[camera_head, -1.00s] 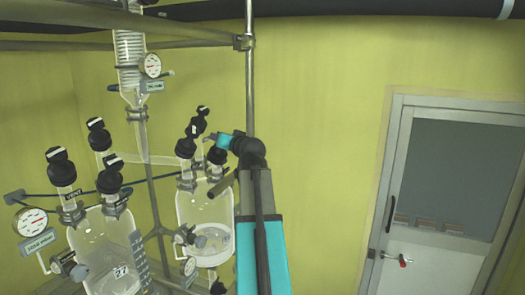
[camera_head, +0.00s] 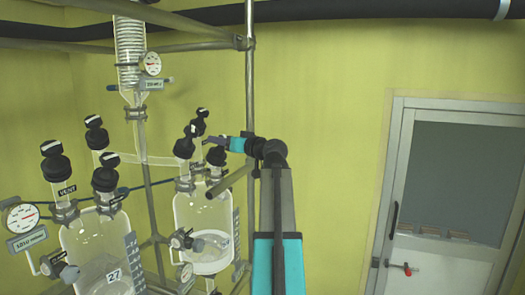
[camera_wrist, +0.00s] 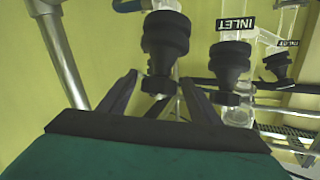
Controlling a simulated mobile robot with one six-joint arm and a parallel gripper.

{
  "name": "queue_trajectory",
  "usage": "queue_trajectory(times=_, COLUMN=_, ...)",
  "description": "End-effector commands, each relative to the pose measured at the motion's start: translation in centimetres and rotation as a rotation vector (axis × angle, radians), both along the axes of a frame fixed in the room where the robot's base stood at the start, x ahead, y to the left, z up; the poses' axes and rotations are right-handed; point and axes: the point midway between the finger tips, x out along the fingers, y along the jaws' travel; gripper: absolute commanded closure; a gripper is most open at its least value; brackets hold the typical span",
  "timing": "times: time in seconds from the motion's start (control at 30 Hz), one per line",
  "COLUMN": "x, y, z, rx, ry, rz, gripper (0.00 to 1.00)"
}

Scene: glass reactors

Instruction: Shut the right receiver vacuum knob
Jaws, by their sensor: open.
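The right receiver (camera_head: 205,215) is a clear glass vessel with black knobs on top. One knob stands at its left (camera_head: 184,147), one behind (camera_head: 199,122) and one at its right (camera_head: 217,157). My gripper (camera_head: 213,141) is open just above the right knob, its fingers pointing left. In the wrist view my gripper (camera_wrist: 160,80) has a black knob (camera_wrist: 164,45) between its two finger directions; I cannot tell whether they touch it. No label shows on this knob, so I cannot confirm it is the vacuum one. The neighbouring knob (camera_wrist: 230,68) carries an INLET label.
The left receiver (camera_head: 100,250) has a VENT knob (camera_head: 55,162) and a pressure gauge (camera_head: 22,217). A vertical metal pole (camera_head: 249,80) stands behind my arm. A glass condenser (camera_head: 130,55) hangs at upper left. Clear wall and a door (camera_head: 450,180) lie right.

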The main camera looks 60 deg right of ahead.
Motion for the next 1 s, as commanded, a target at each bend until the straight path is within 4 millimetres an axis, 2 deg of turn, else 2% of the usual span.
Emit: queue_trajectory(times=1.0, x=0.12, y=-0.19, z=0.34, rx=-0.282, ry=-0.069, rz=0.506, gripper=0.43)
